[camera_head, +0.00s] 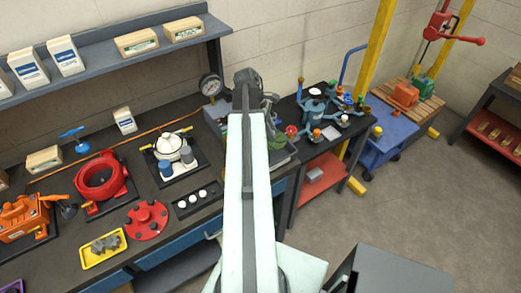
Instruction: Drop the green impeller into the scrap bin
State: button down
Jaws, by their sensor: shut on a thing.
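My pale arm reaches up the middle of the picture to the dark wrist. My gripper (269,104) is partly hidden behind the arm, over the right end of the workbench. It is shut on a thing. A green part (277,139), which looks like the green impeller, shows just right of the arm below the gripper; the arm hides most of it, and its contact with the fingers is not clear. I cannot pick out the scrap bin for certain.
The workbench (118,243) holds a red ring housing (101,180), a red flange (146,219), a yellow tray (103,249) and an orange motor (22,216). Blue pump parts (314,108) crowd the side table. A blue cart (385,135) stands beyond.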

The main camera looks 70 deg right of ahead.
notch_tip(320, 180, down, 6)
jog(key=b, duration=0.6)
jog(key=shift+s, duration=0.25)
jog(key=shift+d, duration=0.1)
jog(key=c, duration=1.1)
grip_release()
jog(key=p+v, duration=0.6)
jog(key=v, duration=0.1)
jog(key=shift+r+p, duration=0.15)
jog(key=shift+p, duration=0.25)
jog(key=shift+w+r+p, duration=0.2)
jog(key=shift+r+p, duration=0.1)
jog(key=shift+f, duration=0.1)
